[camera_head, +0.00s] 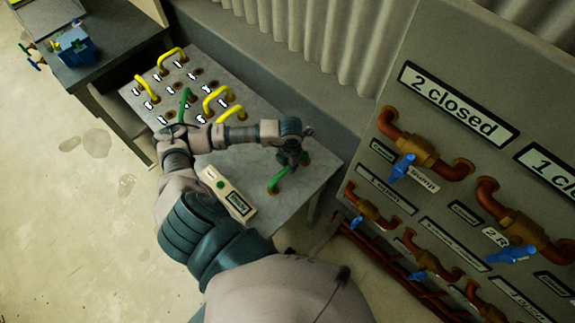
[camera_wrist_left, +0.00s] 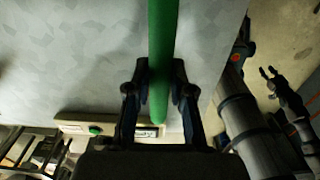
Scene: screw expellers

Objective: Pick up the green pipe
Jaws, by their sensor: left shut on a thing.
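A green pipe (camera_head: 279,182) rises from the right end of the grey table, and its near end bends down. My left gripper (camera_head: 291,156) is over its upper part, coming down from my forearm. In the left wrist view the green pipe (camera_wrist_left: 162,50) runs straight between the two fingers, and my left gripper (camera_wrist_left: 160,92) is shut on it. The part of the pipe inside the gripper is hidden in the head view. A dark claw, seemingly my right gripper (camera_wrist_left: 270,82), hangs at the right of the left wrist view, away from the pipe; its opening is unclear.
The grey table (camera_head: 318,180) holds another green pipe (camera_head: 184,104) and several yellow pipes (camera_head: 215,100) among labelled holes. A small box with a green button (camera_head: 228,195) sits near the front edge. A valve panel (camera_head: 455,110) stands at the right.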

